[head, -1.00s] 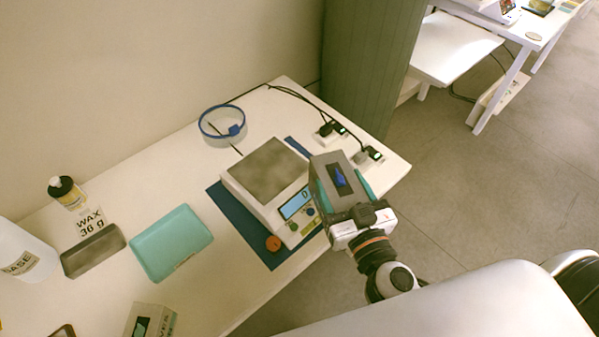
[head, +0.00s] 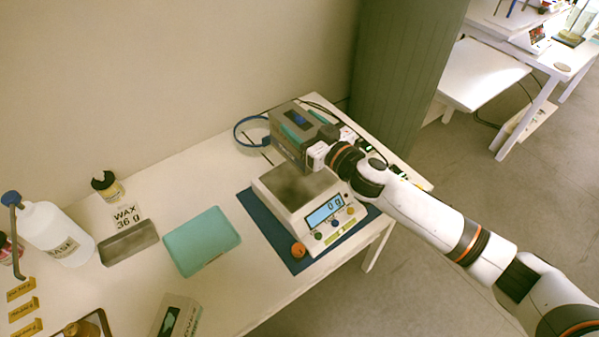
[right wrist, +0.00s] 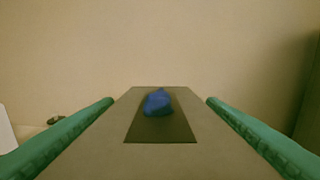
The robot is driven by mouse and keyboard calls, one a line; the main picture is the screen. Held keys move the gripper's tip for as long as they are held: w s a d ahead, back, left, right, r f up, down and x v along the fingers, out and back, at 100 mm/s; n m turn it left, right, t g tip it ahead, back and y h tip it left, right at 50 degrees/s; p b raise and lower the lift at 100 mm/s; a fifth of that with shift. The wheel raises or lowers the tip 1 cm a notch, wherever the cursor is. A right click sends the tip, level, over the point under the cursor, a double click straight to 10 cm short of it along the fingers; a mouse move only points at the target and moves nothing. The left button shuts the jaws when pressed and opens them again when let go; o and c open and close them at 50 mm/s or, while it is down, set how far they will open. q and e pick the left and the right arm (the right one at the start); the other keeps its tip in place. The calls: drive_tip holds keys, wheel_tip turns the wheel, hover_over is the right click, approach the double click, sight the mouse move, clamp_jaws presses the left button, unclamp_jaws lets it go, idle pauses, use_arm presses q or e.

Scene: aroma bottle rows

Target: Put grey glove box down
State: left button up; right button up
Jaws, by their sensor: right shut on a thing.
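The grey glove box (head: 286,124) has a dark opening with a blue glove showing in it. It is in my right gripper (head: 308,138), which is shut on it above the far side of the scale. In the right wrist view the box (right wrist: 160,161) lies between the two green fingers, with the blue glove (right wrist: 158,102) in its slot. The box looks held up, but I cannot tell its exact height over the table. My left gripper does not show.
The scale (head: 325,215) stands on a blue mat (head: 290,262) and reads 0 g. A blue ring (head: 240,140) lies behind it, with cables and plugs to its right.

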wheel_tip(320, 180, down, 5)
drive_tip(key=shift+r+b, duration=0.1)
drive_tip(key=shift+b, duration=0.4)
drive_tip(key=shift+f+b, duration=0.7)
drive_tip(key=shift+f, duration=1.65)
drive_tip(key=o, duration=0.7)
drive_tip(key=shift+f, duration=0.2)
drive_tip(key=o, duration=0.4)
drive_tip(key=shift+r, duration=0.15)
